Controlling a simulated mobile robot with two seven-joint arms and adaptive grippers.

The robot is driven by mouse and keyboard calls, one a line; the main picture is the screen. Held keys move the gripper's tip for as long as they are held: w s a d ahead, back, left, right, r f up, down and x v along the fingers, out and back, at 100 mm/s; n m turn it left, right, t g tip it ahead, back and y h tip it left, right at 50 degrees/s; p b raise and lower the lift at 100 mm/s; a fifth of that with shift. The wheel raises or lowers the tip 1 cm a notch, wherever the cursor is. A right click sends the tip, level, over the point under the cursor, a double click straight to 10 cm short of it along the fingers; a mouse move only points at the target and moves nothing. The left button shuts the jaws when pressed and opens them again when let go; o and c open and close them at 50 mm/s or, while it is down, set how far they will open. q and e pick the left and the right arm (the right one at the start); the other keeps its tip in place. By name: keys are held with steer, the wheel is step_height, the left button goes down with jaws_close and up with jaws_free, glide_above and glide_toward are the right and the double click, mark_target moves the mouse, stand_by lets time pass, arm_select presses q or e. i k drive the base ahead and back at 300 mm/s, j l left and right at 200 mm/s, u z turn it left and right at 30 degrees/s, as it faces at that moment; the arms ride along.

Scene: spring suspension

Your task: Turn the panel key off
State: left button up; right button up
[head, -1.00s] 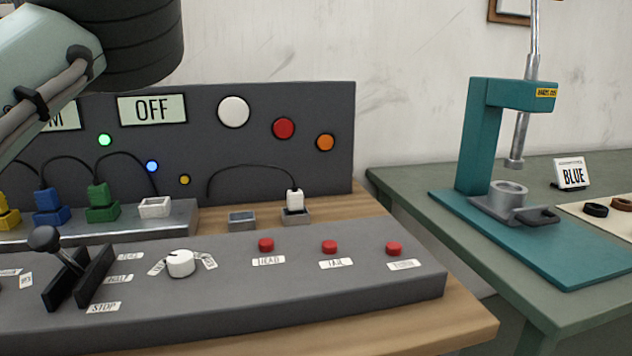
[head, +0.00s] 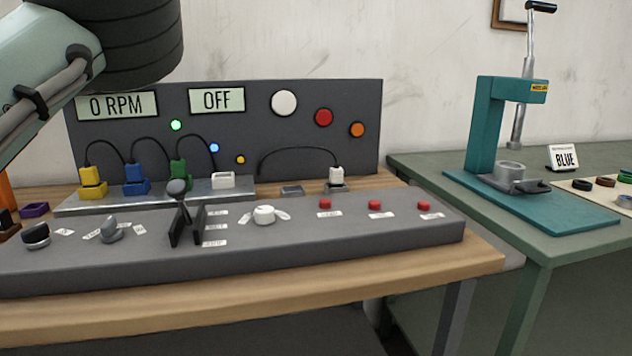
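The grey control panel (head: 330,240) lies across the wooden bench. At its left end are a dark round switch (head: 36,236) and a grey turn knob (head: 111,231), each beside small white labels too small to read. I cannot tell for sure which of them is the key, or its setting. A white knob (head: 264,215) sits between labels to the right of a black lever (head: 178,189). The upright board's displays read "0 RPM" (head: 117,105) and "OFF" (head: 217,101). Neither gripper is in view; only part of my arm shows at the upper left.
Three red buttons (head: 374,205) line the panel's right part. Yellow, blue and green plugs (head: 134,182) with black cables stand behind it. Green (head: 176,125) and blue lamps are lit. A teal press (head: 497,130) stands on the green table at right.

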mark_target(38, 236)
steer(key=k+j, duration=1.1)
steer(key=k, duration=0.05)
